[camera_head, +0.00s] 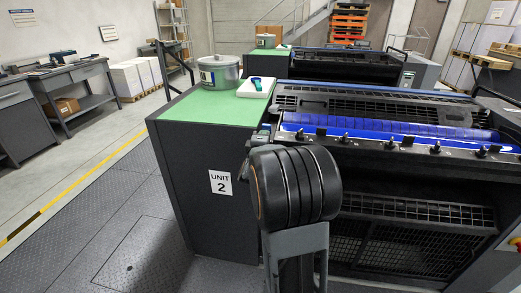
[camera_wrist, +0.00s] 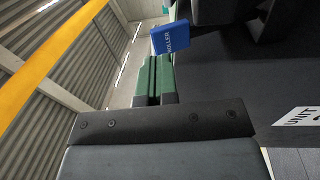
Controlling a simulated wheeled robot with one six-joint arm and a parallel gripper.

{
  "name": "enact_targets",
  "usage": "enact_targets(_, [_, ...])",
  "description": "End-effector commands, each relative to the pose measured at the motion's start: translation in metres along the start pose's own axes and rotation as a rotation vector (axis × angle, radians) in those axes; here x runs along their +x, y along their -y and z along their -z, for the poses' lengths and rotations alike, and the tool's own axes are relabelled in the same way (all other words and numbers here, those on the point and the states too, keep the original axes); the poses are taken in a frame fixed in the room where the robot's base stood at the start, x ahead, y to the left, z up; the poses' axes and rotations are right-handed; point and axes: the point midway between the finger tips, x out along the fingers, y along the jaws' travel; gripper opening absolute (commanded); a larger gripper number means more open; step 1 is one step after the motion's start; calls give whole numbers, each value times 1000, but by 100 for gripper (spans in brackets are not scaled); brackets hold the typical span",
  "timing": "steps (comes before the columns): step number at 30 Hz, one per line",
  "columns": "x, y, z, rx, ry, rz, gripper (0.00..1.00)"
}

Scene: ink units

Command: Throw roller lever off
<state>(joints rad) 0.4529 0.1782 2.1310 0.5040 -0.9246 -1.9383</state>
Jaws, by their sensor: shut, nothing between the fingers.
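The roller lever shows in the wrist view as a blue plate marked ROLLER (camera_wrist: 170,39), just beyond my fingertips. My gripper (camera_wrist: 155,72) is shut and empty, its green-padded fingers together and pointing toward the blue plate. I cannot tell whether they touch it. In the head view the gripper and the lever are hidden behind my own dark, rounded arm joint. Ink unit 2 fills the right of the head view, with a blue inked roller (camera_head: 390,131) along its top. Its dark side carries a white UNIT 2 sign (camera_head: 220,182), partly visible in the wrist view (camera_wrist: 298,117).
Several black knobs (camera_head: 389,143) line the unit's front edge. A workbench (camera_head: 75,78) stands far left. The floor left of the unit is clear.

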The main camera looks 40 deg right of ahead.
Motion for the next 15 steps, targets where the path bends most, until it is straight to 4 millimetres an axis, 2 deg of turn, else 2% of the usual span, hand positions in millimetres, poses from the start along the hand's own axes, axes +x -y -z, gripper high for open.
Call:
enact_targets(1, [-11, 0, 1, 1, -2, 0, 0])
enact_targets(6, [-41, 0, 1, 0, -3, 0, 0])
enact_targets(15, [-70, 0, 1, 0, -2, 0, 0])
